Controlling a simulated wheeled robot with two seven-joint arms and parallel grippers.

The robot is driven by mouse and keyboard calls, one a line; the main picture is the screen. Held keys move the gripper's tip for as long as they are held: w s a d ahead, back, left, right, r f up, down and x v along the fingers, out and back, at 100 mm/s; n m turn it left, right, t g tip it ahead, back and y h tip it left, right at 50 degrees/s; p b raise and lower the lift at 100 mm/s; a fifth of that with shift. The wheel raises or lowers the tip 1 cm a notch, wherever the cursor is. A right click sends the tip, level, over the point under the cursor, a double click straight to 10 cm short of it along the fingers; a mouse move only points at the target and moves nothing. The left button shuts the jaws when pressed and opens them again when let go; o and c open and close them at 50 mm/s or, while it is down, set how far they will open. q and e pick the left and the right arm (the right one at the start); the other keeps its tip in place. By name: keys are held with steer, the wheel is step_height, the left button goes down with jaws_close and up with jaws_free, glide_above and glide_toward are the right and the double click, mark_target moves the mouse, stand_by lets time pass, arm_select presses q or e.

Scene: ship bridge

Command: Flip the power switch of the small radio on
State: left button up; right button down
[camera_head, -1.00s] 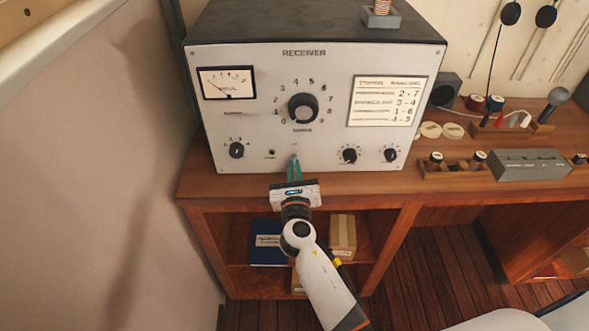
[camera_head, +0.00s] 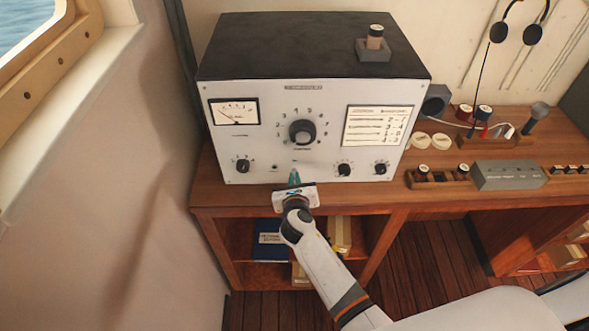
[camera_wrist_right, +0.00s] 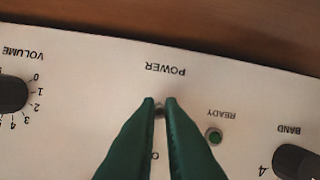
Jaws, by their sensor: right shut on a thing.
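The small radio (camera_head: 325,112) is a white-fronted, black-topped receiver with a meter, a large dial and smaller knobs. My right gripper (camera_head: 294,178) reaches its lower front panel, green fingers pointing at it. In the right wrist view the panel appears upside down. There the right gripper's fingers (camera_wrist_right: 160,104) are shut on the small metal power switch (camera_wrist_right: 160,110) near the POWER label (camera_wrist_right: 165,70). The fingers hide most of the switch, so I cannot tell its position. The small round READY lamp (camera_wrist_right: 214,136) looks dark green. My left gripper is not in view.
The volume knob (camera_wrist_right: 12,94) and band knob (camera_wrist_right: 297,162) flank the fingers. The radio stands on a wooden desk (camera_head: 215,195) beside the left wall. A grey box (camera_head: 508,176) and small spools lie to its right. Shelves below hold a blue book (camera_head: 268,243).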

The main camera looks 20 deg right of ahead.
steer(key=shift+w+r+g, duration=0.1)
steer(key=shift+r+g, duration=0.3)
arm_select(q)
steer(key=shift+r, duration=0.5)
arm_select(e)
steer(key=shift+w+d+r+g+y, duration=0.1)
steer(key=shift+r+g+y, duration=0.15)
steer(key=shift+g, duration=0.55)
steer(key=shift+w+r+g+y, duration=0.15)
steer(key=shift+g+y, duration=0.15)
steer(key=shift+g, duration=0.5)
steer(key=shift+w+d+r+g+y, duration=0.1)
steer(key=shift+r+g+y, duration=0.15)
steer(key=shift+g, duration=0.55)
steer(key=c, duration=1.6)
jaws_free()
steer(key=shift+o, duration=0.2)
steer(key=shift+s, duration=0.1)
